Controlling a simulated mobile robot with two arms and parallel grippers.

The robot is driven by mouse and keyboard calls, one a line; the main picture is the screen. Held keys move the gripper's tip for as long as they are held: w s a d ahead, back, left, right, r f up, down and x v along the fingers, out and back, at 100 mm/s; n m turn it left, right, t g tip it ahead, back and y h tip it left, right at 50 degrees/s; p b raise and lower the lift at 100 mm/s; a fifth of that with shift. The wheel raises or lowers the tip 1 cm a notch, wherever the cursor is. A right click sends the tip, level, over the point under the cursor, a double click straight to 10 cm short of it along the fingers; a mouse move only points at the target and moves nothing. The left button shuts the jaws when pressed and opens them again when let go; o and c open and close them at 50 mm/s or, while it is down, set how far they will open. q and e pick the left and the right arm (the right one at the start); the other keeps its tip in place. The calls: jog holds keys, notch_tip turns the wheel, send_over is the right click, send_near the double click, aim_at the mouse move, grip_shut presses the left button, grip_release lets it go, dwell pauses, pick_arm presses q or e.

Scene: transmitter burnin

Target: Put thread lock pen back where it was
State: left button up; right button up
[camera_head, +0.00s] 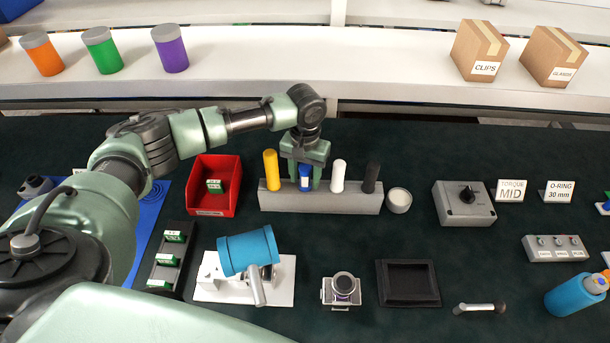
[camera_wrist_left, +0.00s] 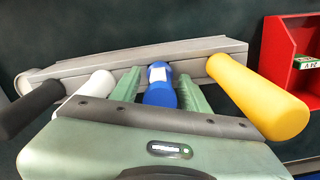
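A grey rack (camera_head: 338,202) holds several upright pens in a row. The blue pen (camera_head: 305,183), with a white label, stands in it between the yellow pen (camera_head: 271,170) and the white pen (camera_head: 338,175). My left gripper (camera_head: 304,184) reaches down over the blue pen, one finger on each side. In the left wrist view the blue pen (camera_wrist_left: 160,85) lies between the green fingers, with narrow gaps beside it, so the fingers look slightly open. The gripper hides part of the pen. No writing on it is readable. My right gripper is not in view.
A black pen (camera_head: 371,177) stands at the rack's right end, with a round white pot (camera_head: 398,200) beside the rack. A red bin (camera_head: 213,187) stands close on the left. A blue cylinder (camera_head: 248,251) and a black tray (camera_head: 408,282) are nearer me.

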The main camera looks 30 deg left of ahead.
pick_arm(q)
notch_tip(320, 180, up, 12)
jog(key=shift+r+b, duration=0.2)
jog(key=shift+b, duration=0.8)
jog(key=shift+d, duration=0.1)
